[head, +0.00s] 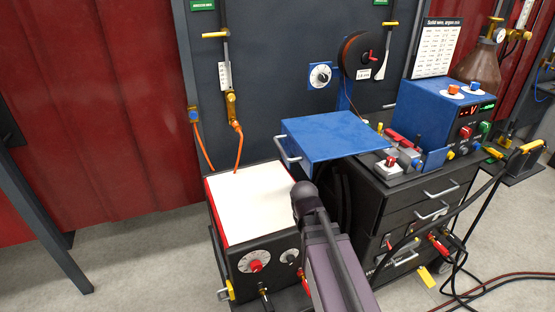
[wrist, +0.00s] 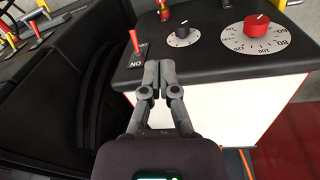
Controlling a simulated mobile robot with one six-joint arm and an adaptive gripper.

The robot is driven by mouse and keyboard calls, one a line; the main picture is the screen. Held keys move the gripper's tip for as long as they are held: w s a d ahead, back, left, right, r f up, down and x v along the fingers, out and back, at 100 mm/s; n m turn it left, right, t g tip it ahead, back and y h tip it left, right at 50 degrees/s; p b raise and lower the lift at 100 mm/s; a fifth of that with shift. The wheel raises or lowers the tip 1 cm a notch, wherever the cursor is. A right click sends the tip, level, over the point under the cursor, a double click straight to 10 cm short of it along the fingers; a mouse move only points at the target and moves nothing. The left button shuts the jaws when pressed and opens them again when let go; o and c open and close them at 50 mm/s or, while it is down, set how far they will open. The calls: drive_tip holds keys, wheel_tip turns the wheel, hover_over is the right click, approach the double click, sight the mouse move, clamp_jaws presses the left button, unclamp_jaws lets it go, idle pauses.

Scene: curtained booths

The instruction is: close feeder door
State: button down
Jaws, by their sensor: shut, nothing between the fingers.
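The feeder door looks to be the blue panel (head: 335,135) in the head view. It stands out flat, roughly level, below the wire spool (head: 361,54), with a silver handle (head: 287,150) on its left edge. In the wrist view my gripper (wrist: 159,76) is shut and empty, its two fingers together in front of the black control face of a white-topped machine. In the head view my arm comes up from the bottom, right of that machine and below the blue panel, and the fingertips cannot be made out. The wrist view does not clearly show the door.
The white-topped machine (head: 250,203) stands left of my arm. A black drawer cabinet (head: 400,205) with a blue power unit (head: 430,110) stands right. Cables lie on the floor at right; floor at left is clear.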

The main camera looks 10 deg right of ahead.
drive_tip(key=w+f+h+b, duration=0.3)
drive_tip(key=w+f+b, duration=0.2)
drive_tip(key=w, duration=0.1)
drive_tip(key=w+r+h, duration=0.1)
drive_tip(key=w, duration=0.2)
drive_tip(key=w+r+n+t+h, duration=0.1)
drive_tip(key=w, duration=0.2)
drive_tip(key=w+r+n+h, duration=0.1)
drive_tip(key=w, duration=0.2)
drive_tip(key=shift+w+a+r+t+h, duration=0.1)
drive_tip(key=shift+r+t+h, duration=0.05)
drive_tip(key=shift+t+h, duration=0.2)
drive_tip(key=w+a+r+n+t+h, duration=0.3)
drive_tip(key=w+a+r+t+h, duration=0.3)
drive_tip(key=w+a+r, duration=0.7)
drive_tip(key=w+r+h, duration=0.1)
drive_tip(key=w+h, duration=0.1)
drive_tip(key=w, duration=0.1)
drive_tip(key=shift+w+a, duration=0.25)
drive_tip(key=shift+a, duration=0.1)
drive_tip(key=shift+d, duration=0.15)
drive_tip(key=x, duration=1)
drive_tip(key=shift+s+d, duration=0.15)
drive_tip(key=shift+s, duration=1.75)
